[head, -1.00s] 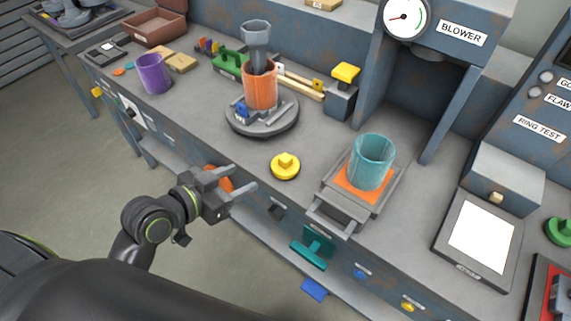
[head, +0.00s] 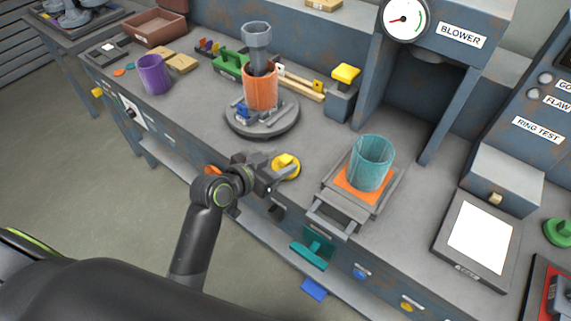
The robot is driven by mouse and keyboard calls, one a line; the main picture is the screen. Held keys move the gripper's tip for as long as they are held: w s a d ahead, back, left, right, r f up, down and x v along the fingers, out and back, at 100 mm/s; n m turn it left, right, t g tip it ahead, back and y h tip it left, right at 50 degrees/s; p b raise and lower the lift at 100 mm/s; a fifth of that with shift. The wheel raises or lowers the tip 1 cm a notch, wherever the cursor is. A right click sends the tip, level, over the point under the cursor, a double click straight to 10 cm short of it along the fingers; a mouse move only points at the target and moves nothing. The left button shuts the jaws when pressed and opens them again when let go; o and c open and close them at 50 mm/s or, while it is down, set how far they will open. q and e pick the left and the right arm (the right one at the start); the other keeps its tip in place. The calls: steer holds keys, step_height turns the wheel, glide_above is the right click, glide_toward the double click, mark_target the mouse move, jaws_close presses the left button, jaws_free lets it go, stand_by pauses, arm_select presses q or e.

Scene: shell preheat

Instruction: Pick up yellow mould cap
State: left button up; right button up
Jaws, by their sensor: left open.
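The yellow mould cap (head: 287,163) is a round disc with a raised knob, lying on the grey bench near its front edge. My left gripper (head: 283,168) is open at the cap, with its fingers over and beside the cap's near left part. The fingers hide part of the cap, and I cannot tell whether they touch it. My right gripper is not in view.
A teal cup (head: 371,162) stands on an orange pad on a grey sliding tray (head: 335,213) to the right. Behind the cap is a round turntable (head: 285,128) holding an orange cylinder (head: 260,88). A purple cup (head: 153,75) stands farther left.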

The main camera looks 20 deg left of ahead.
mark_target(284, 160)
arm_select(q)
steer(key=shift+x, duration=2.25)
steer(key=shift+d+r, duration=0.15)
steer(key=c, duration=1.1)
